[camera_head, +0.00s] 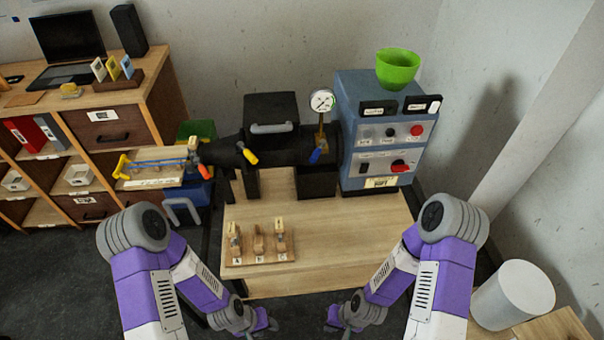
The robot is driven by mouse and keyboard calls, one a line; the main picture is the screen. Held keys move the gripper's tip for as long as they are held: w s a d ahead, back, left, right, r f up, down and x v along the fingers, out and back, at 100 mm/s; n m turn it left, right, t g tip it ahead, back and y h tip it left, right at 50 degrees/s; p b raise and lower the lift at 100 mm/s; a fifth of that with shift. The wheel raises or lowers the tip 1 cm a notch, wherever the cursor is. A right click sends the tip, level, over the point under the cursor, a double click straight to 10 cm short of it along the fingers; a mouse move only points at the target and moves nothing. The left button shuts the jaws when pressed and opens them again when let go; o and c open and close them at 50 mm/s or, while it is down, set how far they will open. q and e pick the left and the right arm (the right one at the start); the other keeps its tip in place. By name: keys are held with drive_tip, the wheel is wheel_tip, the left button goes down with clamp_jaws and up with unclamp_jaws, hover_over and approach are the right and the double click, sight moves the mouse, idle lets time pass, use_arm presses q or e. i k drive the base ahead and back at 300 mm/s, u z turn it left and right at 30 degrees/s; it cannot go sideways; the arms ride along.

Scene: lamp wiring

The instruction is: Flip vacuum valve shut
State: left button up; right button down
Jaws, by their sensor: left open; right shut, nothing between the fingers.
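A black horizontal chamber (285,150) stands at the back of the wooden table and carries several small valve handles. A blue handle (315,156) is at its right end, below a round white gauge (322,101) on a brass pipe. A yellow handle (249,156) is on its front left, and a red handle (204,171) is at its left end. I cannot read which one is labelled vacuum. My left gripper (268,322) is open and empty, low in front of the table. My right gripper (332,322) is shut and empty beside it. Both are well away from the valves.
A blue control cabinet (352,150) with knobs stands at the right of the table (340,240), a green bowl (397,68) on top. A small wooden rack (259,258) sits at the table's front left. The table's front right is clear. A white cylinder (513,293) stands at far right.

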sight(313, 159)
drive_tip(key=k, duration=0.2)
drive_tip(key=z, duration=0.65)
drive_tip(key=i, duration=0.7)
drive_tip(key=u, duration=1.85)
